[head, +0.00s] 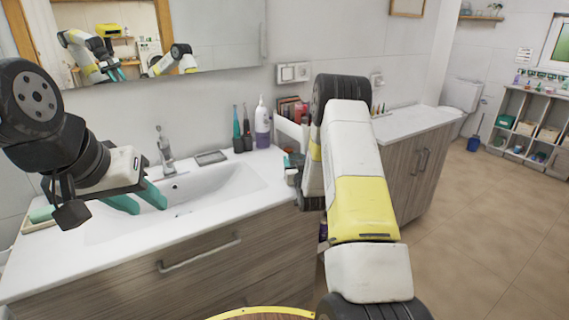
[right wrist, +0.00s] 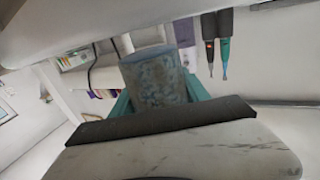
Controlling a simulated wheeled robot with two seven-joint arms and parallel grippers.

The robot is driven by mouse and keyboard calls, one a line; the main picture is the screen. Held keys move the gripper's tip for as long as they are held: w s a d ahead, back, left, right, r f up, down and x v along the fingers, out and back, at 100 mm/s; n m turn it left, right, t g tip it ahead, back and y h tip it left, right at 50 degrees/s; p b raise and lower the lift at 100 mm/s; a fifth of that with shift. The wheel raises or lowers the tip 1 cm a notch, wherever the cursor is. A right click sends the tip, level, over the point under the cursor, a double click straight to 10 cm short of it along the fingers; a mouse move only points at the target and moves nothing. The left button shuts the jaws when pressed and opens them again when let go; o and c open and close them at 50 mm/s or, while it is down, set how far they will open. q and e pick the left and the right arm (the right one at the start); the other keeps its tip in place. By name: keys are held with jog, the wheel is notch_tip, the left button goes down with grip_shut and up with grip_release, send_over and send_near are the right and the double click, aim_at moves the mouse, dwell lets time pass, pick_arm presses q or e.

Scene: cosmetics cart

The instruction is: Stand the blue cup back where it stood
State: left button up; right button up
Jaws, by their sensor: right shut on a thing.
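The blue cup (right wrist: 158,80), with a mottled blue pattern, shows in the right wrist view between the teal fingers of my right gripper (right wrist: 160,98), which is shut on it. That view is turned over, so the cup's true tilt is hard to judge. In the head view my right arm hides most of that gripper and I cannot make out the cup. My left gripper (head: 136,198) is empty above the left part of the sink, its teal fingers apart.
The white washbasin counter (head: 65,262) has a tap (head: 165,150), a soap dish (head: 40,220), a grey tray (head: 211,157), upright toothbrushes (head: 242,130) and a purple-white bottle (head: 262,125). A mirror (head: 200,35) hangs behind. A second cabinet (head: 420,120) stands to the right.

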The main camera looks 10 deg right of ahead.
jog(key=shift+f, duration=0.8)
jog(key=shift+f, duration=0.1)
jog(key=o, duration=1.6)
